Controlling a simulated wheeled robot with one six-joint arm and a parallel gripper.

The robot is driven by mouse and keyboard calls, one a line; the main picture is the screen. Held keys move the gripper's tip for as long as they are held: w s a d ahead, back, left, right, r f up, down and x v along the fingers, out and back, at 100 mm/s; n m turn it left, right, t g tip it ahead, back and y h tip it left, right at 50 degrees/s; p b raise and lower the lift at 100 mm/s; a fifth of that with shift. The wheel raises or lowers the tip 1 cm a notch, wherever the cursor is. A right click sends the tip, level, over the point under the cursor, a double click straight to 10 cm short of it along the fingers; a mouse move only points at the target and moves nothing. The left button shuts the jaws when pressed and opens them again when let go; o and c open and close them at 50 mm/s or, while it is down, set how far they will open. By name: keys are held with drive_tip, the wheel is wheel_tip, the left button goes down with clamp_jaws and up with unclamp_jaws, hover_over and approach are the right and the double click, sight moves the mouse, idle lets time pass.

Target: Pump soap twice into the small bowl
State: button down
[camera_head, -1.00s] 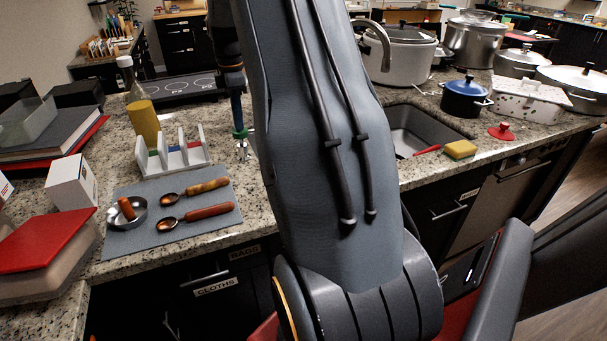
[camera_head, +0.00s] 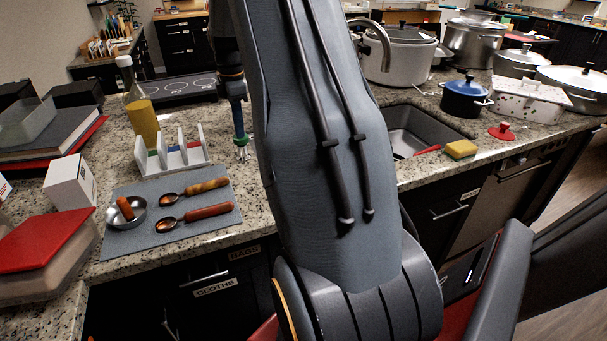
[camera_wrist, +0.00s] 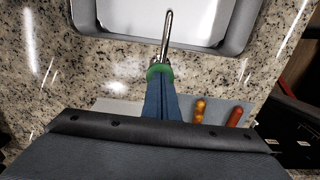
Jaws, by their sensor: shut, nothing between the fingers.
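The small metal bowl (camera_head: 126,213) sits on the grey-blue mat (camera_head: 190,232) at the left in the head view. A brown-orange piece and a white piece show at it. My gripper (camera_head: 240,136), with blue fingers and green tips, is shut and points down at the counter, right of the rack. It also shows in the wrist view (camera_wrist: 160,71). A slim chrome part (camera_wrist: 167,35) extends from the green tips over the sink edge. It may be the soap pump's spout; I cannot tell whether the tips touch it. My arm hides part of the counter.
Two wooden-handled spoons (camera_head: 208,211) lie on the mat. A white rack (camera_head: 182,158) and a yellow bottle (camera_head: 143,122) stand behind it. The sink (camera_head: 425,128), yellow sponge (camera_head: 461,149) and blue pot (camera_head: 464,98) are at the right. A white box (camera_head: 70,184) stands at the left.

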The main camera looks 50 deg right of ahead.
drive_tip(key=shift+r+p, duration=1.5)
drive_tip(key=shift+r, duration=0.2)
drive_tip(key=shift+f, duration=0.2)
drive_tip(key=shift+f+b, duration=0.5)
drive_tip(key=shift+f, duration=1.05)
drive_tip(key=shift+r+p, duration=1.35)
drive_tip(key=shift+r, duration=0.4)
